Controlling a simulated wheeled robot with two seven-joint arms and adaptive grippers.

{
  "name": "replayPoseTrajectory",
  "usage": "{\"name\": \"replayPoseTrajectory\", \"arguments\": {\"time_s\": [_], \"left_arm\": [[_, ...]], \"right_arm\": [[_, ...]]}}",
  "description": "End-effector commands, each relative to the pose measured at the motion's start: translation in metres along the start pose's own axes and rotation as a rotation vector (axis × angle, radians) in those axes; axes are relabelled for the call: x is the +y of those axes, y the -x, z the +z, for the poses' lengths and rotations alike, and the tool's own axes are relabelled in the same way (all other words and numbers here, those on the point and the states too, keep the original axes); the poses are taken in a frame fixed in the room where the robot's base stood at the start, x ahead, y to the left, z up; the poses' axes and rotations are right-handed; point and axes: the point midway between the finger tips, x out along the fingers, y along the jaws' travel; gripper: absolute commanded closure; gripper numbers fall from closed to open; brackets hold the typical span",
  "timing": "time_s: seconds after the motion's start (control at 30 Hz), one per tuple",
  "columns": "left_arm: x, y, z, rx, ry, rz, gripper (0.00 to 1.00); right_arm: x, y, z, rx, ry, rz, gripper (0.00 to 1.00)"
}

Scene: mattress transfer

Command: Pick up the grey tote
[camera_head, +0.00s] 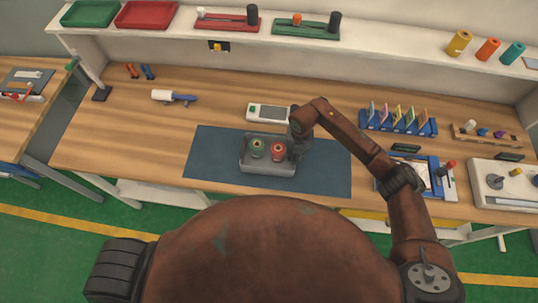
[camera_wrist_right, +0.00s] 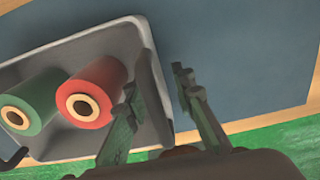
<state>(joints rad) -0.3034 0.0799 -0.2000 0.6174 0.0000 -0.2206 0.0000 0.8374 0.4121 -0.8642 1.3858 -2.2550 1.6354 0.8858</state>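The grey tote (camera_head: 268,168) sits on the dark blue mat (camera_head: 215,165) near the middle of the bench. It holds a green spool (camera_head: 257,148) and a red spool (camera_head: 278,150). In the right wrist view the tote (camera_wrist_right: 95,42) shows with the green spool (camera_wrist_right: 30,103) and the red spool (camera_wrist_right: 92,92). My right gripper (camera_head: 301,145) is at the tote's right end. In the wrist view its fingers (camera_wrist_right: 155,92) are apart, with the tote's end wall between them in the picture; contact cannot be told. My left gripper is not in view.
A blue rack of coloured cards (camera_head: 398,122) and a blue-edged board (camera_head: 425,178) are to the right. A white-and-blue hand tool (camera_head: 175,97) lies at the left. The mat is clear left of the tote.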

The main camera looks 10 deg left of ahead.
Motion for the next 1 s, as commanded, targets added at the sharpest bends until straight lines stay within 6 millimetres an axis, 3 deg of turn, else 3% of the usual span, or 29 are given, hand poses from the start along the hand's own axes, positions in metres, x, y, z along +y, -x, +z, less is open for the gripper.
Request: {"name": "replayPoseTrajectory", "arguments": {"time_s": [0.27,0.6,1.0], "left_arm": [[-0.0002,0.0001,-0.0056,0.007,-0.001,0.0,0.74],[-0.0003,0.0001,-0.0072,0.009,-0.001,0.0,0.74],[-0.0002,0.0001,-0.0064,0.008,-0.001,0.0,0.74]], "right_arm": [[0.0001,-0.004,0.0003,-0.001,0.001,0.0,0.77],[0.0001,-0.0036,0.0002,-0.001,0.001,0.0,1.0],[0.0002,-0.0034,0.0003,-0.001,0.001,0.0,1.0]]}}
